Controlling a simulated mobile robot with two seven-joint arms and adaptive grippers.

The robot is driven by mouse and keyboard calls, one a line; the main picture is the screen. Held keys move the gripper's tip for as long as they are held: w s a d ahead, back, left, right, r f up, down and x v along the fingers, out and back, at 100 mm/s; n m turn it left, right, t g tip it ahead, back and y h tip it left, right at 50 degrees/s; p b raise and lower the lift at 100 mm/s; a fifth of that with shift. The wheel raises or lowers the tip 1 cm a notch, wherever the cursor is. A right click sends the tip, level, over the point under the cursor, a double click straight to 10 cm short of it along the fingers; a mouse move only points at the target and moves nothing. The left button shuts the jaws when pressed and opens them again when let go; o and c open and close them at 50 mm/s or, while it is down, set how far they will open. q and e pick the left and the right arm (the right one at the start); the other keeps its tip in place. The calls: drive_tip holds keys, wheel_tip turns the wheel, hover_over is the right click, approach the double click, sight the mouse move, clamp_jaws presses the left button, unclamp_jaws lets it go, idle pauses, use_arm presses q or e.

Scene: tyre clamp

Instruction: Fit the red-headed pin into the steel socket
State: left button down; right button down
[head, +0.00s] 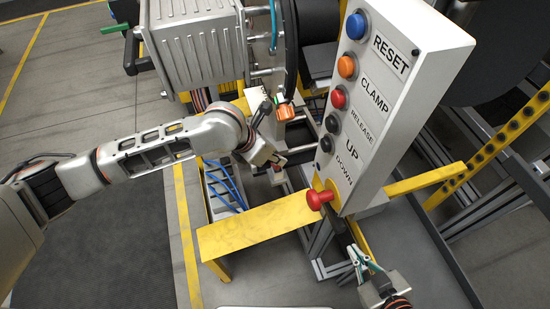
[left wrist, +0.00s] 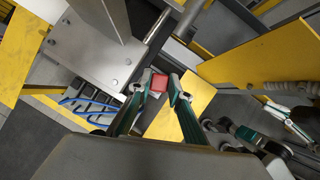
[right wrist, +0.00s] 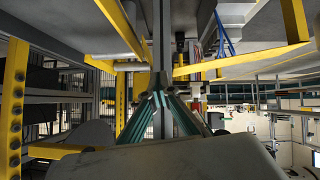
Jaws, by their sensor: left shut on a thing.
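The red head of the pin (left wrist: 158,82) shows between the fingertips of my left gripper (left wrist: 154,88) in the left wrist view. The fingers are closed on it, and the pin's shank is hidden. In the head view my left gripper (head: 277,160) is left of the button panel, above the yellow plate's far end. I cannot pick out the steel socket with certainty in any view. My right gripper (right wrist: 160,94) has its fingertips together and nothing visible between them. In the head view it (head: 357,258) is low, below the panel.
The button panel (head: 374,130) stands right of my left gripper, with a red mushroom button (head: 318,198) at its lower end. A yellow plate (head: 258,228) lies below. A bolted grey metal plate (left wrist: 97,57) is close to the left fingers. Blue hoses (head: 226,184) run beneath.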

use_arm(q)
wheel_tip(320, 180, down, 2)
drive_tip(key=shift+s+f, duration=0.1)
drive_tip(key=c, duration=1.8)
unclamp_jaws()
drive_tip(key=shift+c, duration=0.2)
drive_tip(key=shift+a, duration=0.1)
use_arm(e)
drive_tip(key=shift+w+a+r, duration=0.15)
drive_tip(key=shift+w+r, duration=0.15)
drive_tip(key=shift+w, duration=0.2)
use_arm(q)
drive_tip(key=shift+r, duration=0.3)
